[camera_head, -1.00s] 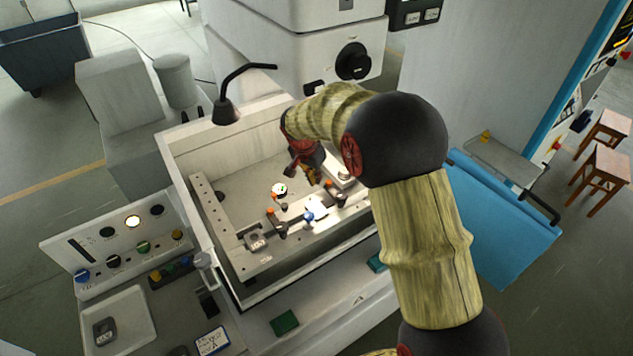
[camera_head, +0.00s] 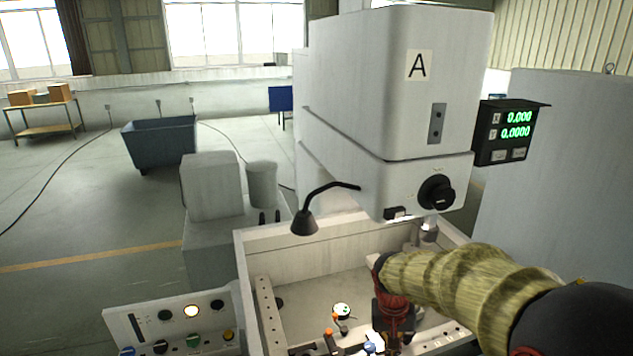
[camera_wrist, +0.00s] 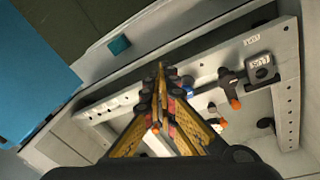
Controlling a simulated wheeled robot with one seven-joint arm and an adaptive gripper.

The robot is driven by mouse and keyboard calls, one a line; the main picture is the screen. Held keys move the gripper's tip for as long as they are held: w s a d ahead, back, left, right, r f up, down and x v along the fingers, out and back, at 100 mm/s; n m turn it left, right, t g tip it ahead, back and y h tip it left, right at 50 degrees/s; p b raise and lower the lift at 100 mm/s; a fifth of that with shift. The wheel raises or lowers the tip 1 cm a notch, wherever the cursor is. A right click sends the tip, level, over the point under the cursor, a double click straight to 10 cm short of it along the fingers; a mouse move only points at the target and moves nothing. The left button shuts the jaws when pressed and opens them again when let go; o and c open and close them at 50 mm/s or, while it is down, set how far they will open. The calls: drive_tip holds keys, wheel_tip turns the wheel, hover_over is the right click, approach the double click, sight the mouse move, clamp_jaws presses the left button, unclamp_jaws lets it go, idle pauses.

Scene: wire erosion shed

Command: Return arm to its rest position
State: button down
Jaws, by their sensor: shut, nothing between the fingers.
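My arm, with yellow-green ribbed links and a dark round joint, reaches in from the lower right of the head view. My gripper (camera_head: 388,338) hangs down inside the open machine tank (camera_head: 262,250), right of a small round white dial (camera_head: 342,311). The wrist view shows my gripper (camera_wrist: 160,72) with its yellow and black fingers closed together and nothing between them. Under it in that view is a light metal frame (camera_wrist: 284,45) carrying clamps with orange-tipped levers (camera_wrist: 235,103). The lower part of the tank is cut off in the head view.
The machine head marked A (camera_head: 385,90) rises behind the tank, with a readout (camera_head: 508,133) on its right. A black lamp (camera_head: 304,222) bends over the tank's back wall. A control panel (camera_head: 175,318) stands at the left. Open floor lies farther left.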

drive_tip(key=s+r+n+t+b, duration=0.1)
drive_tip(key=s+t+b, duration=0.1)
drive_tip(key=s+b, duration=0.4)
drive_tip(key=s+r+t+y+b, duration=0.1)
drive_tip(key=s+b, duration=0.4)
drive_tip(key=s, duration=1.1)
drive_tip(key=shift+s+d+r+n+t+b, duration=0.3)
drive_tip(key=shift+r+n+t+b, duration=0.1)
drive_tip(key=shift+r+t, duration=0.5)
